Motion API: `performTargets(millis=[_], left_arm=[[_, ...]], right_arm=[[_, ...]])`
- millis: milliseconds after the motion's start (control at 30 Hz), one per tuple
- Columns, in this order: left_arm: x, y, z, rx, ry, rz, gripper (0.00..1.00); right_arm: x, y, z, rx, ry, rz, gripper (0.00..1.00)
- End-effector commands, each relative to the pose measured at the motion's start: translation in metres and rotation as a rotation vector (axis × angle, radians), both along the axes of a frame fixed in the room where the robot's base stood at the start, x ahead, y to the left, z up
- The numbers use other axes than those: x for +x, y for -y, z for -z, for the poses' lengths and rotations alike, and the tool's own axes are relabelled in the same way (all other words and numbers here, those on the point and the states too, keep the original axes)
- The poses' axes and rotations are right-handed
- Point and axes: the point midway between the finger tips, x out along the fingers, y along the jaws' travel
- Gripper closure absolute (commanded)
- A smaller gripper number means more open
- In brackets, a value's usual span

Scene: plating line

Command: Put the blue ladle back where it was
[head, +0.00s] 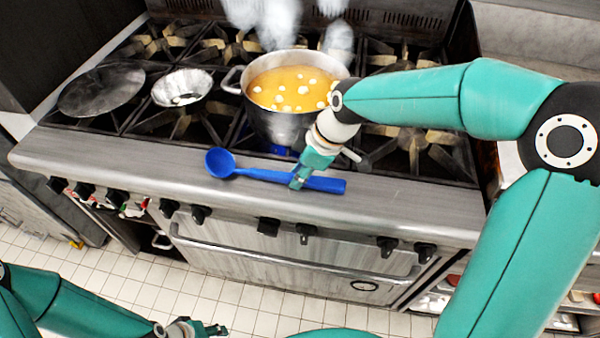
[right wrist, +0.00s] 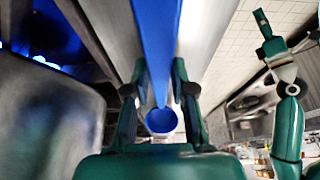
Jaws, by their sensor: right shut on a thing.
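The blue ladle (head: 255,174) lies along the stove's steel front ledge, with its bowl to the left and its handle to the right. Whether it touches the ledge or hangs just above it I cannot tell. My right gripper (head: 298,181) reaches down from above and is shut on the handle. In the right wrist view the ladle (right wrist: 158,60) runs between the two fingers of the right gripper (right wrist: 158,88). My left gripper (head: 210,329) is low in the head view, away from the ladle, above the tiled floor; its jaw state is unclear.
A steel pot (head: 275,125) of orange soup with pale pieces steams on a burner behind the ladle. A small metal bowl (head: 190,83) and a round metal lid or pan (head: 102,90) sit to its left. The front ledge (head: 110,150) is clear left of the ladle.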

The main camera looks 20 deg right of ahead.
Motion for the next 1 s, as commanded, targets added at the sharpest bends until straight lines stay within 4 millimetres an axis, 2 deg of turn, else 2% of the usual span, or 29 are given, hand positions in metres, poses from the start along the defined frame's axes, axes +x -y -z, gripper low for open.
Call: performTargets(millis=[233,267,400,767,867,1000], left_arm=[[0.000,0.000,0.000,0.000,0.000,0.000,0.60],[0.000,0.000,0.000,0.000,0.000,0.000,0.60],[0.000,0.000,0.000,0.000,0.000,0.000,0.60],[0.000,0.000,0.000,0.000,0.000,0.000,0.60],[0.000,0.000,0.001,0.000,0.000,0.000,0.60],[0.000,0.000,0.002,0.000,0.000,0.000,0.60]], right_arm=[[0.000,0.000,0.003,0.000,0.000,0.000,1.00],[0.000,0.000,0.003,0.000,0.000,0.000,0.71],[0.000,0.000,0.003,0.000,0.000,0.000,0.51],[0.000,0.001,0.000,0.000,0.002,0.001,0.51],[-0.002,0.004,-0.009,0.000,0.003,0.001,0.51],[-0.006,0.011,-0.029,0.000,0.007,0.002,0.51]])
